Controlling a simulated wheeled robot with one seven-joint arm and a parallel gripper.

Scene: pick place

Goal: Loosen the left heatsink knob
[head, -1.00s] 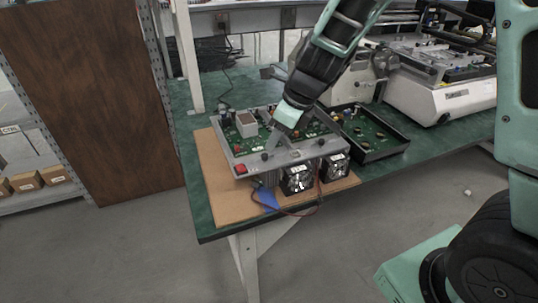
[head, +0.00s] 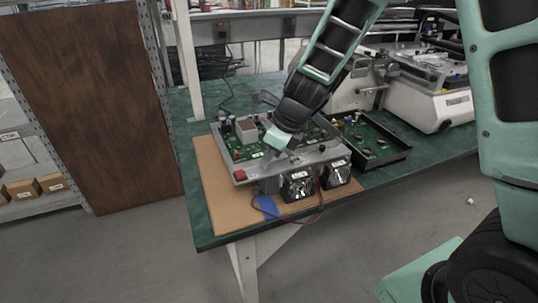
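A grey metal chassis (head: 240,172) holding a green circuit board (head: 228,140) sits on a brown board (head: 212,196) on the green table. Two black fan heatsinks (head: 297,186) are at its front side, the second one further right (head: 337,174). My gripper (head: 268,156) points down at the chassis front edge, above and just left of the left heatsink. Its fingers are small and partly merge with the chassis, so I cannot tell whether they are open or shut. The left heatsink knob is too small or hidden behind my gripper to make out.
A black tray with a green board (head: 378,142) lies right of the chassis. A white machine (head: 430,95) stands behind it. A red block (head: 240,175) is at the chassis's left front corner, and loose red and black wires hang at the front.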

